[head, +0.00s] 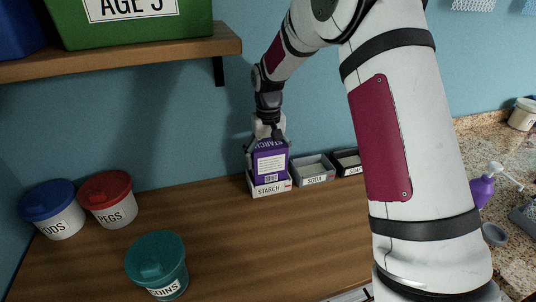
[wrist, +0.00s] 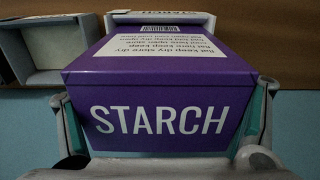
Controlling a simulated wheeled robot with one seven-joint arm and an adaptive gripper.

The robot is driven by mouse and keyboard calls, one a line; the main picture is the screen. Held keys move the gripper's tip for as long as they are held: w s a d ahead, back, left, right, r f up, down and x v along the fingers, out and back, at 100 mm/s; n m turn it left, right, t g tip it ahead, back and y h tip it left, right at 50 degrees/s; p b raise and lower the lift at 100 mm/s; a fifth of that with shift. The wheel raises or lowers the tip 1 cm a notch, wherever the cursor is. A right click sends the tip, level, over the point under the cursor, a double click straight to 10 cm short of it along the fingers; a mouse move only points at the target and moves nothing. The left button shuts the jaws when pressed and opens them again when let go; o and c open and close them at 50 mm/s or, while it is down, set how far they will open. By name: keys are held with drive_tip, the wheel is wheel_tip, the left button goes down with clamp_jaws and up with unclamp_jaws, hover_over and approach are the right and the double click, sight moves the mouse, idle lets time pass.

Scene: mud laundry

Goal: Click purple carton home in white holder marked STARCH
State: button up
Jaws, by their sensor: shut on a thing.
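The purple carton (head: 270,165) stands upright at the white holder marked STARCH (head: 270,189), against the wall at the back of the wooden counter. Its lower end is hidden behind the holder's front wall, and I cannot tell whether it is fully seated. My gripper (head: 268,138) is above the carton and shut on it. In the wrist view the carton's top (wrist: 160,118) reads STARCH, with one finger on each side. The holder's white front edge (wrist: 160,19) shows beyond the carton there.
A holder marked SODA (head: 314,171) and another grey holder (head: 346,162) stand to the right. Tubs with blue (head: 48,193), red (head: 107,185) and teal (head: 155,257) lids stand to the left. A shelf (head: 120,57) with bins is above left. The middle counter is clear.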

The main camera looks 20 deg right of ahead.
drive_tip(key=shift+f, duration=0.85)
idle(0.8)
drive_tip(key=o, duration=1.7)
drive_tip(key=shift+c, duration=0.2)
drive_tip(key=shift+r, duration=0.1)
wheel_tip(320, 180, up, 12)
drive_tip(key=s+r+t, duration=0.2)
drive_tip(key=s+r, duration=0.4)
drive_tip(key=s, duration=0.6)
drive_tip(key=s+r+t, duration=0.2)
drive_tip(key=s+r, duration=0.4)
drive_tip(key=s, duration=0.6)
drive_tip(key=s+f+t, duration=0.1)
drive_tip(key=s+f, duration=0.1)
drive_tip(key=s, duration=0.8)
drive_tip(key=shift+f, duration=0.3)
